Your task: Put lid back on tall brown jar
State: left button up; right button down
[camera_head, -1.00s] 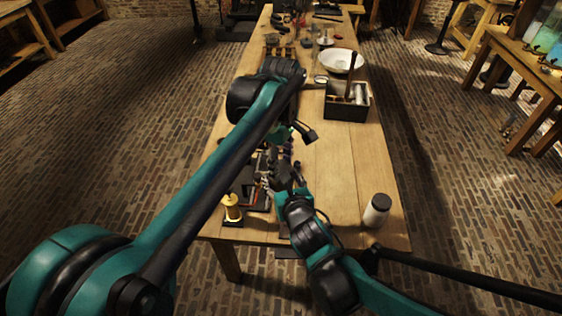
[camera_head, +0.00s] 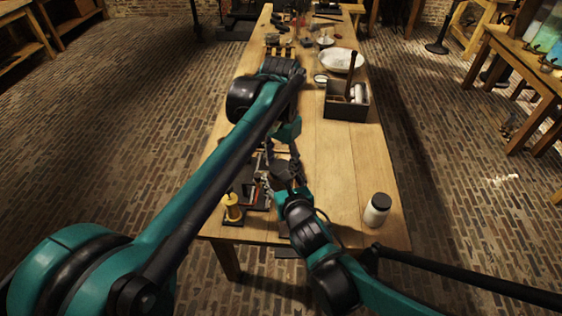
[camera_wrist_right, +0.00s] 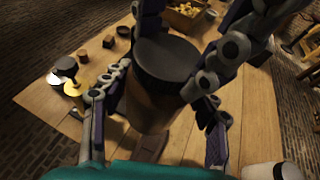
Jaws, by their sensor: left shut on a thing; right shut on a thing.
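The tall brown jar (camera_wrist_right: 150,108) stands in the middle of the right wrist view, between the fingers of my right gripper (camera_wrist_right: 160,118), which is shut on it. The dark round lid (camera_wrist_right: 168,58) is at the jar's top, in line with it; I cannot tell whether it is fully seated. My left gripper (camera_wrist_right: 183,48) reaches in from above with its fingers on either side of the lid, shut on it. In the head view the lid's dark disc (camera_head: 281,171) shows near my right gripper, and my left forearm and gripper (camera_head: 276,152) partly hide the area.
A white jar with a black cap (camera_head: 377,210) stands at the table's near right. A brass piece (camera_head: 233,207) stands near left. A black tool box (camera_head: 346,112) and white bowl (camera_head: 341,60) are farther back. The right-hand middle of the table (camera_head: 350,165) is clear.

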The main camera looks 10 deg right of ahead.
pick_arm(q)
jog(key=shift+m, duration=0.7)
jog(key=o, duration=1.3)
jog(key=shift+c, duration=0.2)
jog(key=shift+r, duration=2.25)
jog(key=shift+c, duration=0.3)
notch_tip(320, 180, up, 2)
jog(key=n, duration=0.6)
jog(key=r+n, duration=0.1)
jog(key=shift+r+n, duration=0.25)
jog(key=shift+n, duration=0.15)
jog(key=shift+f, duration=0.15)
